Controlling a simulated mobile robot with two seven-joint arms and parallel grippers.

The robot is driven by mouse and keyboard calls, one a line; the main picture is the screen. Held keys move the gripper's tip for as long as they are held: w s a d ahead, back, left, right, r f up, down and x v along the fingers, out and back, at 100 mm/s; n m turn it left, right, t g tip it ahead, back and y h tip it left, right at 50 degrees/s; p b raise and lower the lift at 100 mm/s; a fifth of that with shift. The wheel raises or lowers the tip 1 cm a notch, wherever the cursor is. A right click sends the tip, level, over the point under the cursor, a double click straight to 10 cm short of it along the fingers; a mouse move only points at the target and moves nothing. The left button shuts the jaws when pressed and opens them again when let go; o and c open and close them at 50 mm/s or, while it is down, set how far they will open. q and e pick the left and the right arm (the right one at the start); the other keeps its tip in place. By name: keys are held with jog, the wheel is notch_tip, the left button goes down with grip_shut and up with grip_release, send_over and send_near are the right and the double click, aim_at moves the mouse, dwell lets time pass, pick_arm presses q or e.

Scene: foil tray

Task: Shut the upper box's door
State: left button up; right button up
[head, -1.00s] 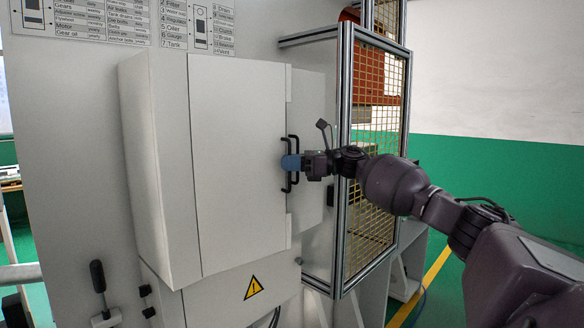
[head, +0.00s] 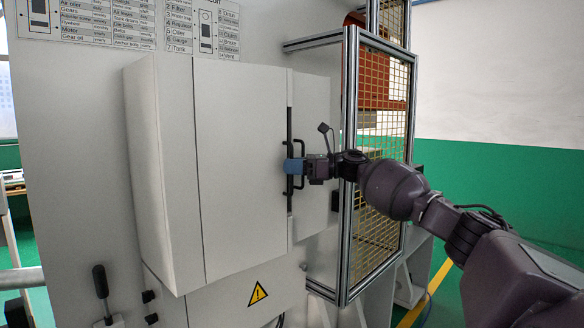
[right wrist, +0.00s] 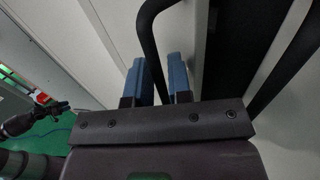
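The upper box (head: 158,170) is a white cabinet on the machine's front. Its wide front panel (head: 240,165) stands beside a narrower right panel (head: 315,120), with a narrow dark gap between them. Two black bar handles flank this gap. My right gripper (head: 293,165) is at the handles. In the right wrist view, its blue fingers (right wrist: 156,85) lie on both sides of one black handle (right wrist: 150,35) and appear closed on it. The other handle (right wrist: 285,65) is to the right, clear of the fingers. A dark arm end, apparently my left gripper (right wrist: 60,106), shows small at left; its fingers are unclear.
A metal-framed mesh guard (head: 375,150) stands close to the right of the box, behind my right arm. A black lever (head: 101,285) is at lower left. A yellow warning sign (head: 257,292) is below the panel.

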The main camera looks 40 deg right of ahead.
jog(key=b+v, duration=0.2)
jog(key=v, duration=0.8)
jog(key=shift+s+d, duration=0.3)
